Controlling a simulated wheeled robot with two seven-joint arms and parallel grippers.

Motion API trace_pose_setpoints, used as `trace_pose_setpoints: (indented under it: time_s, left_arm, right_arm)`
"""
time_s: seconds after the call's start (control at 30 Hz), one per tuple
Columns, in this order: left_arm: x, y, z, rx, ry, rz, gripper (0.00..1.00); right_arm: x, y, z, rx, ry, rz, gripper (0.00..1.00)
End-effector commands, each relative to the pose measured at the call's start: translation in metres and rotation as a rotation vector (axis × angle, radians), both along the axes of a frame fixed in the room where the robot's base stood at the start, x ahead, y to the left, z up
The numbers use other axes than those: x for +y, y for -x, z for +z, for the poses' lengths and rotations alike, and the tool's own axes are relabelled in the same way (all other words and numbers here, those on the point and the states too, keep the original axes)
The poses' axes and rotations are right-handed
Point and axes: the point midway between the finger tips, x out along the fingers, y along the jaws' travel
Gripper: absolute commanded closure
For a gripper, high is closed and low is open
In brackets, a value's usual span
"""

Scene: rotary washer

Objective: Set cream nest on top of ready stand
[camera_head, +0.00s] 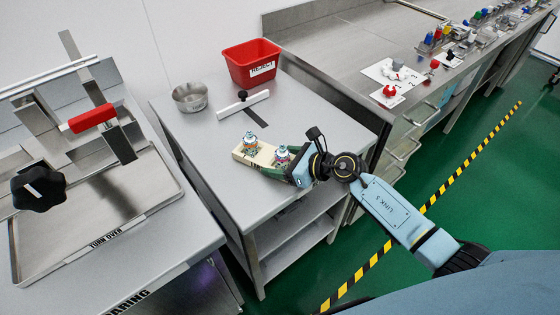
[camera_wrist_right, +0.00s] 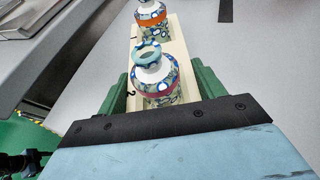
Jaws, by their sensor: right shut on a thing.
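The cream nest (camera_head: 264,156) is a long cream block carrying two small patterned vases, one (camera_head: 250,141) at its far end and one (camera_head: 282,154) at the gripper end. My right gripper (camera_head: 298,170) is shut on the nest's near end. In the right wrist view its green fingers (camera_wrist_right: 160,88) flank the cream nest (camera_wrist_right: 178,48) beside the nearer vase (camera_wrist_right: 155,75). The nest is over the grey-topped table (camera_head: 205,135); whether it touches the top is unclear. No label visibly identifies the ready stand. My left gripper is out of view.
A red bin (camera_head: 252,62), a metal bowl (camera_head: 190,97) and a white bar with a black knob (camera_head: 243,106) stand towards the table's back. A turn-over fixture (camera_head: 95,200) is at left. A long steel bench (camera_head: 345,45) with small parts is at right. The table's front left is clear.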

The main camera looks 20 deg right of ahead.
Motion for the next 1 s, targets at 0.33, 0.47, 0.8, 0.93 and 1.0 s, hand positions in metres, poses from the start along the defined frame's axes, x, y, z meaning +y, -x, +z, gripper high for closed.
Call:
trace_pose_setpoints:
  time_s: [0.33, 0.47, 0.8, 0.93, 1.0]
  left_arm:
    - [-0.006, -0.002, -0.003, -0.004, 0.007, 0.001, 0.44]
    - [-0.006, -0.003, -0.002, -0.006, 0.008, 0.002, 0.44]
    - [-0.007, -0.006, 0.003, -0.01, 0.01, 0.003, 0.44]
    - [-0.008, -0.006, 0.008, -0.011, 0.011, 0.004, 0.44]
    - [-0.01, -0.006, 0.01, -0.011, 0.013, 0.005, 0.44]
  right_arm:
    - [0.0, 0.0, -0.003, 0.0, 0.0, 0.0, 0.14]
    - [0.0, 0.0, -0.003, 0.0, 0.0, 0.0, 0.1]
    - [-0.006, 0.007, 0.004, 0.001, 0.001, 0.0, 0.1]
    - [-0.022, 0.025, 0.014, 0.001, 0.005, 0.001, 0.1]
    - [-0.033, 0.035, 0.02, 0.002, 0.003, 0.0, 0.1]
